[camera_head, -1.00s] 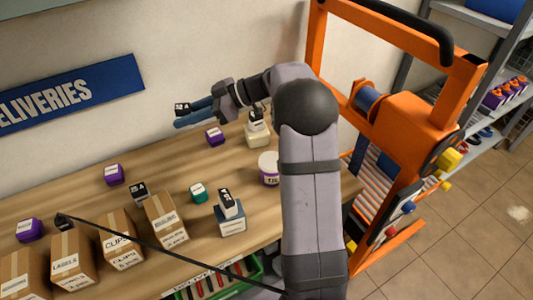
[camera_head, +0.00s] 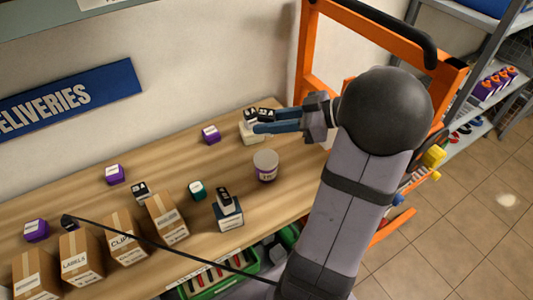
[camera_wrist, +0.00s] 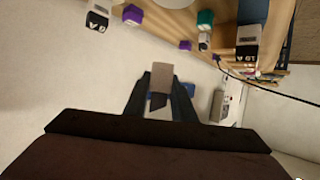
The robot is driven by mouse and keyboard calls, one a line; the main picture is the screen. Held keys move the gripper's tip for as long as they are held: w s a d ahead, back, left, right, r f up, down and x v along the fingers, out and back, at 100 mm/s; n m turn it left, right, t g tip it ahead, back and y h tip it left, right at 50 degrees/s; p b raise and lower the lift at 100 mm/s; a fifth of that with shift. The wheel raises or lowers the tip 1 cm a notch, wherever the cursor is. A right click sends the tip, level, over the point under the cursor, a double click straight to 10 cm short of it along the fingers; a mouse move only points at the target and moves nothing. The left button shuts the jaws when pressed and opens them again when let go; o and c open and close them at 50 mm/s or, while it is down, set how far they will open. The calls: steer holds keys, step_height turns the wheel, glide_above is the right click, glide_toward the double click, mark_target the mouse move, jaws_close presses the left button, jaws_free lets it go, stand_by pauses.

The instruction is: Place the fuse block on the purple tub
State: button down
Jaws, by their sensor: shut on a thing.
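My gripper (camera_head: 262,127) has blue fingers and is shut on a dark block with a white label (camera_head: 267,114), which I take to be the fuse block. It is held at the back right of the bench, beside or over a cream box. In the wrist view the held block (camera_wrist: 162,76) shows a grey face between the fingers. The round tub (camera_head: 265,168), pale on top with a purple band, stands on the bench in front of the gripper. Its top looks bare. The block and the tub are apart.
A similar black block (camera_head: 250,114) sits on the cream box (camera_head: 252,137). Another (camera_head: 224,195) stands on a dark blue-and-white box (camera_head: 230,219). Purple cubes (camera_head: 210,133), a teal box (camera_head: 197,189) and cardboard boxes (camera_head: 167,217) stand to the left. An orange frame (camera_head: 311,55) stands at right.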

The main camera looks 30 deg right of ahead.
mark_target(268, 158)
steer(key=shift+f+p, duration=1.2)
steer(key=shift+f, duration=3.65)
steer(key=shift+f+b, duration=0.2)
steer(key=shift+b, duration=0.15)
steer(key=c, duration=1.5)
jaws_free()
steer(key=shift+r, duration=0.1)
steer(key=shift+r+p, duration=0.15)
steer(key=shift+p, duration=0.2)
steer(key=b+v, duration=0.2)
steer(key=v, duration=0.5)
steer(key=shift+s+d+r+b, duration=0.1)
steer(key=shift+s+d+b, duration=0.1)
steer(key=shift+b, duration=0.15)
